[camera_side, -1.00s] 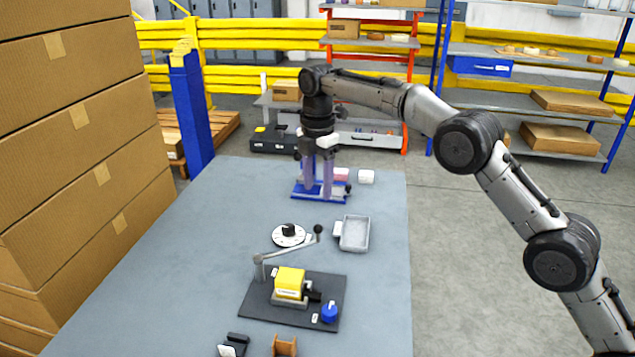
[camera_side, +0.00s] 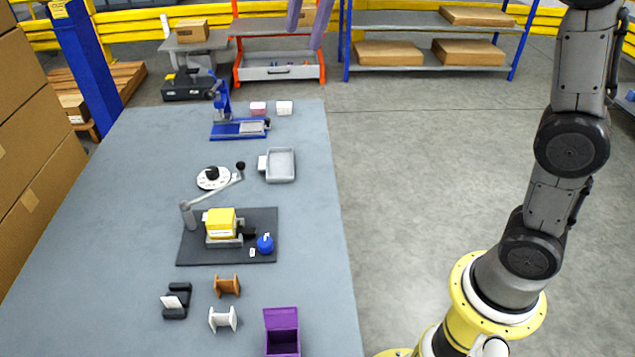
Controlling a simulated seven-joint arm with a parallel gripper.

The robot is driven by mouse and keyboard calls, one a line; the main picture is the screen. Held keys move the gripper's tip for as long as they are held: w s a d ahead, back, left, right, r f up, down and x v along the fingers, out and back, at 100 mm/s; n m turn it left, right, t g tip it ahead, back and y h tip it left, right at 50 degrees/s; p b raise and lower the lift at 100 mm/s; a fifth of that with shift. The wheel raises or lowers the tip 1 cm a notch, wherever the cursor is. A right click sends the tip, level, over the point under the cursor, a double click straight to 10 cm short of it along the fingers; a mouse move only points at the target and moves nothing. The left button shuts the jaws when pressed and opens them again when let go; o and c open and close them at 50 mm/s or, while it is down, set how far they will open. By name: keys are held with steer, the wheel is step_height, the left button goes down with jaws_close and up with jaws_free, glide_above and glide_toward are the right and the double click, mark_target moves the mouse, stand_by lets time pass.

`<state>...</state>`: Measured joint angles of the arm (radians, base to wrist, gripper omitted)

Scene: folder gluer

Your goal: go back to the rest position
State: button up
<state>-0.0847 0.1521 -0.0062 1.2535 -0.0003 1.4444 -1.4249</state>
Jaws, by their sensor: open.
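Only the purple fingers of my gripper (camera_side: 308,20) show, at the top edge of the picture. They are apart with nothing between them, high above the far end of the table; the rest of the gripper is out of frame. The grey table (camera_side: 150,185) lies below. The blue press-like stand (camera_side: 238,129) stands near its far edge, clear of my fingers. My arm rises at the right.
A black mat (camera_side: 200,253) carries a yellow block (camera_side: 221,222), a lever and a blue knob (camera_side: 265,243). A grey tray (camera_side: 281,165), spools and a purple box (camera_side: 282,331) are also on the table. Stacked cartons (camera_side: 35,170) stand left. Shelves stand behind.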

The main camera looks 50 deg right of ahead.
steer(key=s+d+m+t, duration=0.1)
steer(key=s+d+m, duration=0.15)
steer(key=s, duration=0.85)
steer(key=s+d+f+m+t, duration=0.1)
steer(key=s+f+m, duration=1.3)
steer(key=s+f, duration=0.1)
steer(key=shift+s+f+m, duration=0.2)
steer(key=shift+f+m, duration=0.15)
